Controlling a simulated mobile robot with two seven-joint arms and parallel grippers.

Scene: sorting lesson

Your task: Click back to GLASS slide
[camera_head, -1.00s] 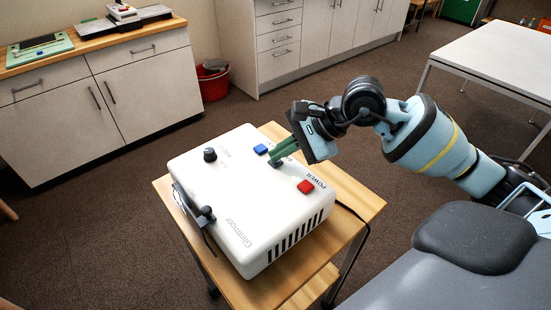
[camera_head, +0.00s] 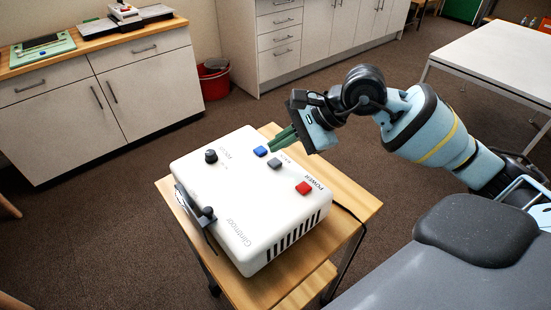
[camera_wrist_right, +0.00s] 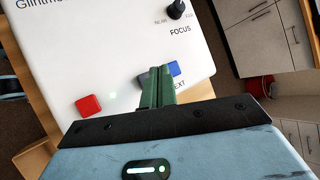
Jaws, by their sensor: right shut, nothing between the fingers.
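The white projector (camera_head: 238,205) stands on a small wooden cart. Its top carries a blue button (camera_head: 261,151), a grey button (camera_head: 275,164) and a red button (camera_head: 304,188). In the right wrist view the blue button (camera_wrist_right: 174,69) has a partly covered label ending in "EXT", and the grey button (camera_wrist_right: 144,79) is partly hidden by the fingers. My right gripper (camera_head: 276,147) is shut and empty, its green fingertips close to the blue and grey buttons; whether they touch anything is unclear. No projected slide is in view. My left gripper is not in view.
A black focus knob (camera_head: 211,156) and a dark side lever (camera_head: 207,213) stick out of the projector. The wooden cart top (camera_head: 350,200) has little free room around it. A cabinet (camera_head: 110,95), a red bucket (camera_head: 214,80) and a white table (camera_head: 500,60) stand farther off.

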